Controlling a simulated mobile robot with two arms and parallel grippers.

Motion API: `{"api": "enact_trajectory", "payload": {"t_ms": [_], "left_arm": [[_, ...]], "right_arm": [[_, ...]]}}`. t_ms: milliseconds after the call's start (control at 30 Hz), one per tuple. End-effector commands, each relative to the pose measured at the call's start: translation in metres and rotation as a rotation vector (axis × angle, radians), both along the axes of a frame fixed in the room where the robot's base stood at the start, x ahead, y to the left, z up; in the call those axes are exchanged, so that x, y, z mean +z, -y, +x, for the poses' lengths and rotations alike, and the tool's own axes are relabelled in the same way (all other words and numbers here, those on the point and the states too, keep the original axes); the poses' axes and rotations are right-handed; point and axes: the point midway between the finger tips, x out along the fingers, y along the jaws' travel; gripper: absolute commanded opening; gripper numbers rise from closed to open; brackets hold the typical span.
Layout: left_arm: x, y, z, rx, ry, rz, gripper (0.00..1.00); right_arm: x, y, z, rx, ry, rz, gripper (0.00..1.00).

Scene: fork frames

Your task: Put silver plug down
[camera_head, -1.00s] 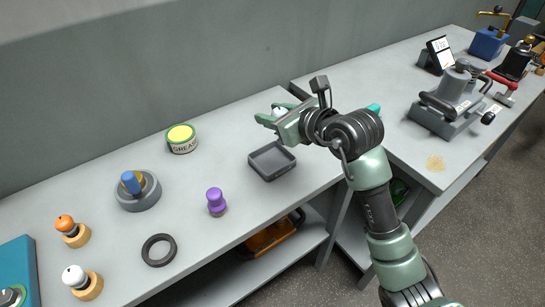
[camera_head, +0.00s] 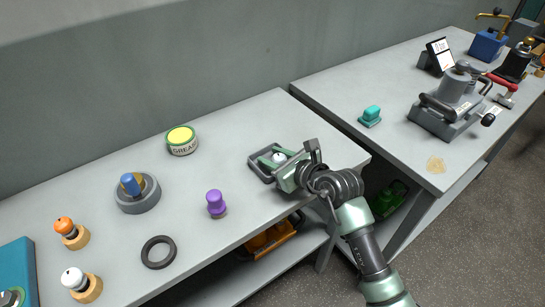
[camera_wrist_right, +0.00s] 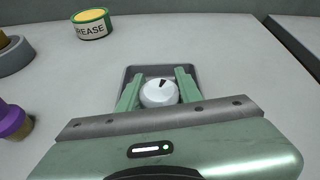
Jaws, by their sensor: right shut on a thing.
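The silver plug (camera_wrist_right: 158,93) shows as a pale round knob with a dark mark on top in the right wrist view. My right gripper (camera_head: 272,157) is shut on it, with one green finger on each side. In the head view the plug (camera_head: 279,157) is over the small dark grey square tray (camera_head: 259,171). The tray's rim (camera_wrist_right: 137,71) shows behind the fingers in the wrist view. The plug's lower part is hidden, so I cannot tell whether it touches the tray floor. My left gripper is not in view.
A grease tin (camera_head: 182,140), a purple plug (camera_head: 216,203), a black ring (camera_head: 159,252) and a blue plug in a grey round base (camera_head: 137,192) stand to the left. Orange (camera_head: 71,232) and white (camera_head: 82,282) plugs sit farther left. A teal block (camera_head: 370,116) is on the right bench.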

Motion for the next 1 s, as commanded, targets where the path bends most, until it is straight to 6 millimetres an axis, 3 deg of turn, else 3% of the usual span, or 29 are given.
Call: {"api": "enact_trajectory", "payload": {"t_ms": [167, 200, 567, 1000], "left_arm": [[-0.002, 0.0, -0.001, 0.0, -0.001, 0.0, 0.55], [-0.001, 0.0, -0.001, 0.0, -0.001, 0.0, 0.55], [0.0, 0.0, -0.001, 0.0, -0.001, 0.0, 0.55], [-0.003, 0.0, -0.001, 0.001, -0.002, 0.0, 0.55]], "right_arm": [[-0.002, 0.0, 0.0, 0.0, 0.0, 0.0, 0.0], [-0.002, 0.0, 0.0, 0.0, 0.0, 0.0, 0.43], [0.002, 0.002, -0.002, -0.001, 0.0, 0.0, 0.44], [0.033, 0.051, -0.063, 0.0, 0.002, -0.002, 0.44]]}}
